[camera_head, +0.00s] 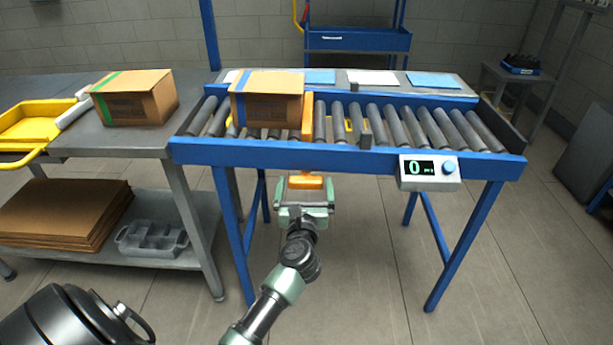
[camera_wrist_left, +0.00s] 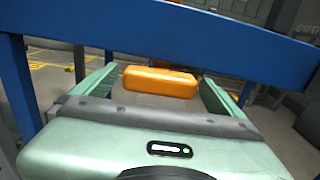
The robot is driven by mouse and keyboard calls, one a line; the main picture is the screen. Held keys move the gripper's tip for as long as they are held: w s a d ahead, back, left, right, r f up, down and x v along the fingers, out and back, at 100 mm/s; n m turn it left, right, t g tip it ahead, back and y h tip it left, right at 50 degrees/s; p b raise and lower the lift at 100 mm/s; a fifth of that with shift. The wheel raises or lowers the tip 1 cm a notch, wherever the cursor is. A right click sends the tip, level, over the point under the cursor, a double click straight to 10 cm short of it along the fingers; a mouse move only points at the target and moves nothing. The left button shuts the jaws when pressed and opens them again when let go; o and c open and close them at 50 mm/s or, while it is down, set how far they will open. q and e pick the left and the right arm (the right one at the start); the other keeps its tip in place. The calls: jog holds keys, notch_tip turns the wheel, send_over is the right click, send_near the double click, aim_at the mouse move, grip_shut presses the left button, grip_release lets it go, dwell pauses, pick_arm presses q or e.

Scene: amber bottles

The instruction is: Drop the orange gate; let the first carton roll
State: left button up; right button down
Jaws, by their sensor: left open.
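The orange gate (camera_head: 307,116) stands upright across the roller conveyor (camera_head: 400,125). A brown carton with blue tape (camera_head: 268,100) sits on the rollers just left of the gate, at or very near it. Below the conveyor's front blue rail is an orange handle (camera_head: 306,182), which also shows in the left wrist view (camera_wrist_left: 160,82). My left gripper (camera_head: 305,187) is open below the rail. In the left wrist view its two green fingers (camera_wrist_left: 158,88) lie to either side of the handle, with gaps visible. My right gripper is not in view.
A green-taped carton (camera_head: 135,98) stands on the grey table (camera_head: 75,140) at left, by a yellow tray (camera_head: 35,122). A display box reading 0 (camera_head: 429,172) hangs on the front blue rail (camera_head: 350,157). The rollers right of the gate hold no cartons.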

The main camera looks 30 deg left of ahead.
pick_arm(q)
jog(key=shift+x, duration=2.3)
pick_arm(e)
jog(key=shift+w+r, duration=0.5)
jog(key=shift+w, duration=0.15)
